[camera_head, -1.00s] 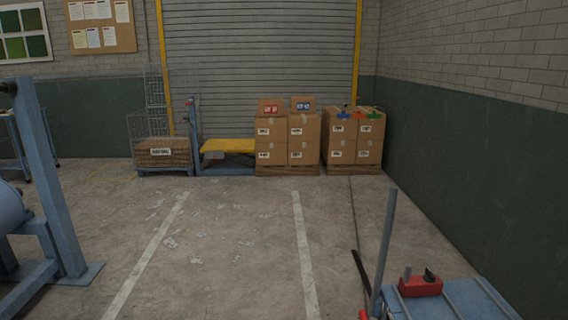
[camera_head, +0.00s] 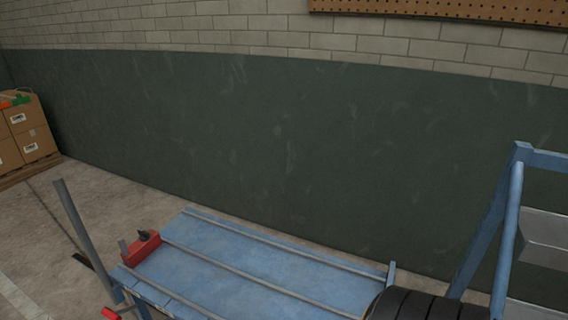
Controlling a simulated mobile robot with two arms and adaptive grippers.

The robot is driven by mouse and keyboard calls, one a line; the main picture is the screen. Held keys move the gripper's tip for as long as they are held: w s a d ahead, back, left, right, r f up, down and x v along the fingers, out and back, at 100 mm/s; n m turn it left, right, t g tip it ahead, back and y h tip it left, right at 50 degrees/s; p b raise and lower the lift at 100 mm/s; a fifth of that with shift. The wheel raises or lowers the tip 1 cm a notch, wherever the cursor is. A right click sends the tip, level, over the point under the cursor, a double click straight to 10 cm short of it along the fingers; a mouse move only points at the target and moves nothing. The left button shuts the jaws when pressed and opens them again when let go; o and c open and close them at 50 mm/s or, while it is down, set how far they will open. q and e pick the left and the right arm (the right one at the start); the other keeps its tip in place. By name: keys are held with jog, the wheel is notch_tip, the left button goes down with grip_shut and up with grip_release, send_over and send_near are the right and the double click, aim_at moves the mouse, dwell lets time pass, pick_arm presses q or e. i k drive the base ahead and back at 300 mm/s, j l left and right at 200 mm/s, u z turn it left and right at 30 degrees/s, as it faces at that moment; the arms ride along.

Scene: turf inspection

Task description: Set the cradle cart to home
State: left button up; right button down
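A blue flat bed (camera_head: 245,262) with grey rails along its top stands at the bottom middle, in front of the green wall. I cannot tell for certain whether it is the cradle cart or a track for it. A red block (camera_head: 141,247) with a small dark lever sits at its left end. A grey post (camera_head: 86,240) leans beside that end, and a small red part (camera_head: 111,313) shows low at its foot. The near side of the bed is cut off by the picture's edge. Neither of my grippers is in view.
A black ribbed cylinder (camera_head: 425,306) and a blue frame (camera_head: 492,235) with grey shelves or panels stand at the right. Boxes (camera_head: 27,130) on a pallet stand at the far left. The floor between them and the bed is mostly clear.

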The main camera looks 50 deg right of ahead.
aim_at(205, 265)
jog(key=z, duration=1.5)
